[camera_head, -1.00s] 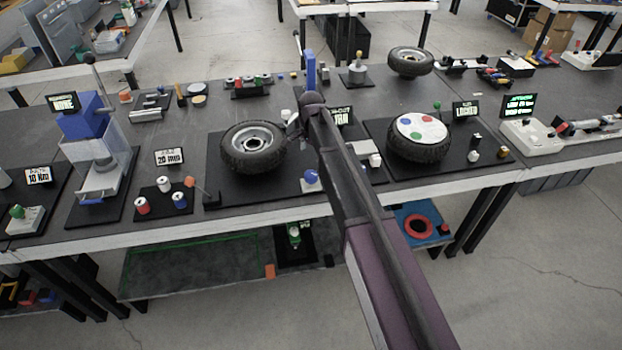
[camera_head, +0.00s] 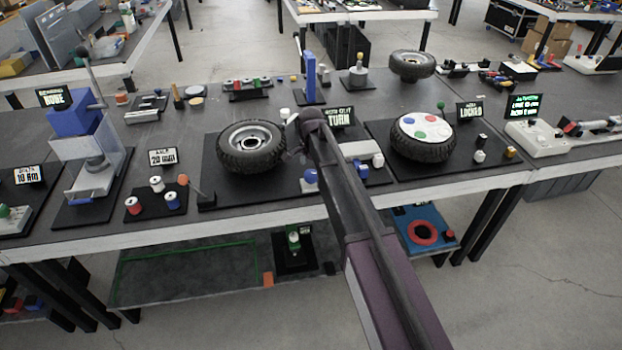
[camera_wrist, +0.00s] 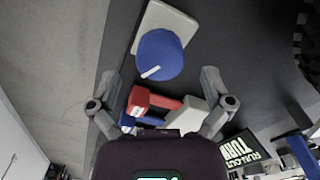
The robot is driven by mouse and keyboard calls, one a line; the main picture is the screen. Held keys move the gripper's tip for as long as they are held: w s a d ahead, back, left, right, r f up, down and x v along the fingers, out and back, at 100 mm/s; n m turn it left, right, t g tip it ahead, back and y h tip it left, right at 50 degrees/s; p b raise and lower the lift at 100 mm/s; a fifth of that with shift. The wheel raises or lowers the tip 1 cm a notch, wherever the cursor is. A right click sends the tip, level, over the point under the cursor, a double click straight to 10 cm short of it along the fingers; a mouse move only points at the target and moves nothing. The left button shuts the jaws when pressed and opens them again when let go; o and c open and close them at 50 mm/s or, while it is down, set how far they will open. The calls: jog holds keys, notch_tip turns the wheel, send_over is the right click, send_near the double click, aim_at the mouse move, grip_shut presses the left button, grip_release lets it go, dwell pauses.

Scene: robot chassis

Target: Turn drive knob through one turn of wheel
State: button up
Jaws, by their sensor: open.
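The drive knob (camera_wrist: 160,56) is a blue round knob with a white line mark, on a pale rectangular block in the wrist view. In the head view the knob (camera_head: 310,176) is beside the front right of the black-tyred wheel (camera_head: 250,148). My gripper (camera_wrist: 160,76) is open in the wrist view. Its two fingers are apart on either side of the knob's near edge, and I cannot tell how far above it they are. In the head view my gripper (camera_head: 294,132) is mostly hidden behind my wrist, over the wheel's right side.
A sign reading RUN-OUT TURN (camera_head: 340,118) stands behind. A blue post (camera_head: 310,76) rises behind the wheel. A second wheel with coloured dots (camera_head: 422,136) is to the right. A red and a blue piece (camera_wrist: 150,102) show between the fingers in the wrist view.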

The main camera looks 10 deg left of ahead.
jog(key=shift+f+b, duration=0.85)
jog(key=shift+f, duration=0.35)
jog(key=c, duration=1.1)
